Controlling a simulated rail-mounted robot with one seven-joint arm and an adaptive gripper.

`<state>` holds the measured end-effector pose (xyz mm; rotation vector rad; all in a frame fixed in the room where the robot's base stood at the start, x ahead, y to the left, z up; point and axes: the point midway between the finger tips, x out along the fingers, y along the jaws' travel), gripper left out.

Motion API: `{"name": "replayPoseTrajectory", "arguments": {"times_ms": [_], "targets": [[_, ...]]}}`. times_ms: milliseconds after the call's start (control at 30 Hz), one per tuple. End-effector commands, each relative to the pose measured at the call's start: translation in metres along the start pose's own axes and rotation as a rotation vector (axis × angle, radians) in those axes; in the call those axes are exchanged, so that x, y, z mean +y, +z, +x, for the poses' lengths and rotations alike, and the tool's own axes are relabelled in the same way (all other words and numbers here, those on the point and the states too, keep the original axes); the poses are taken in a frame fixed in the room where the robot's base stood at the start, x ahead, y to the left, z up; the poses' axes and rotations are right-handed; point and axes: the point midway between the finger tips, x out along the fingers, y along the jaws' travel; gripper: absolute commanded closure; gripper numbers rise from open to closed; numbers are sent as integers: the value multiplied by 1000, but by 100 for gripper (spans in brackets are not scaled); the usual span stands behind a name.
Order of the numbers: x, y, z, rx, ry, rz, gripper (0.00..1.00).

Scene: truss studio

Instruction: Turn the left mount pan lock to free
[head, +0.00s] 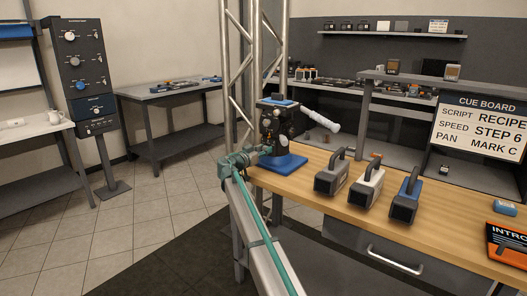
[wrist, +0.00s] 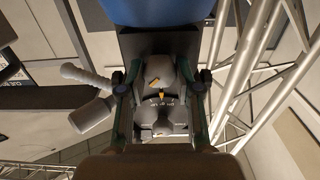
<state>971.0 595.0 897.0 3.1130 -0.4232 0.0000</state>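A dark camera mount (head: 277,122) with a blue base (head: 283,163) stands upright at the left end of the wooden bench, a pale handle (head: 321,117) sticking out to its right. In the wrist view the mount appears inverted. It has a grey knob (wrist: 159,72) with an orange mark beside a scale and a second rounded knob (wrist: 156,118). I cannot tell which is the pan lock; the small lettering is unreadable. My gripper (wrist: 160,84) is open, its two green fingers on either side of the marked knob with gaps. In the head view my gripper (head: 264,151) is at the mount's left front.
Three handled blocks, grey (head: 333,174), white-topped (head: 366,186) and blue (head: 405,199), stand right of the mount on the wooden bench (head: 460,235). A metal truss (head: 240,60) rises close behind the mount. A cue board (head: 480,128) reads "PAN MARK C".

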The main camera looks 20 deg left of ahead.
Motion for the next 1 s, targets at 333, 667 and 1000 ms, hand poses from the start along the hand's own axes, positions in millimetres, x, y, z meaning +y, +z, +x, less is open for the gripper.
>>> {"name": "replayPoseTrajectory", "arguments": {"times_ms": [333,667,1000], "targets": [[0,0,0,0,0,-7,100],[0,1,0,0,0,-127,100],[-1,0,0,0,0,-417,100]]}}
